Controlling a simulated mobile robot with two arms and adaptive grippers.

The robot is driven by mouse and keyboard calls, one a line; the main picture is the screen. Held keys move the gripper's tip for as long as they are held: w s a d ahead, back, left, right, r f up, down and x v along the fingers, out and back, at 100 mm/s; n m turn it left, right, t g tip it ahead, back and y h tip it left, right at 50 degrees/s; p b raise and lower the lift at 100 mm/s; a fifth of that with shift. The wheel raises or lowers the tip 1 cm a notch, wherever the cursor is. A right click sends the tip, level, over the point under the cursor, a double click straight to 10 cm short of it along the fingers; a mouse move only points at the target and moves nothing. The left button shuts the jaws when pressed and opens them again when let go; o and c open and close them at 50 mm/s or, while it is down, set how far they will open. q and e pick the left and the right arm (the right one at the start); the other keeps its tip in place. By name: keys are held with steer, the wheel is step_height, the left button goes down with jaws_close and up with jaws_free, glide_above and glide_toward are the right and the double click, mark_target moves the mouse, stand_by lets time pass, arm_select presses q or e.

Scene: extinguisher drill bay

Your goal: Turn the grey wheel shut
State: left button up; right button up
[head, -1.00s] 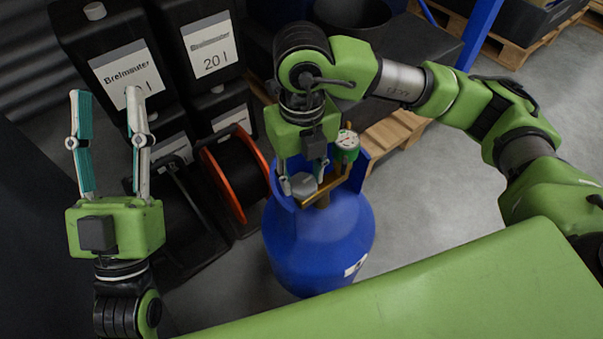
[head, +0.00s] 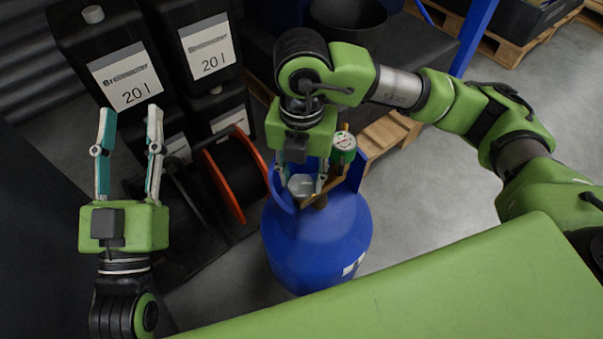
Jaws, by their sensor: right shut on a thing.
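The grey wheel (head: 301,185) sits on the brass valve at the top of a blue gas cylinder (head: 318,240). My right gripper (head: 301,184) points down from above with its two fingers on either side of the wheel, shut on it. The valve body is partly hidden by the fingers and the cylinder's collar. A round green-and-white gauge (head: 343,146) stands just behind and right of the wheel. My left gripper (head: 130,112) is open and empty, fingers pointing up, well left of the cylinder.
Black canisters (head: 124,75) marked 20 l stand at the back left. A cable reel with an orange rim (head: 237,178) stands close to the cylinder's left. A wooden pallet (head: 388,136) lies behind the cylinder. Grey floor is free to the right.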

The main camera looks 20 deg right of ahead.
mark_target(302, 181)
steer(key=shift+w, duration=0.1)
stand_by(0.3)
steer(key=o, duration=1.1)
steer(key=shift+r, duration=0.1)
step_height(302, 181, up, 12)
steer(key=shift+f, duration=0.1)
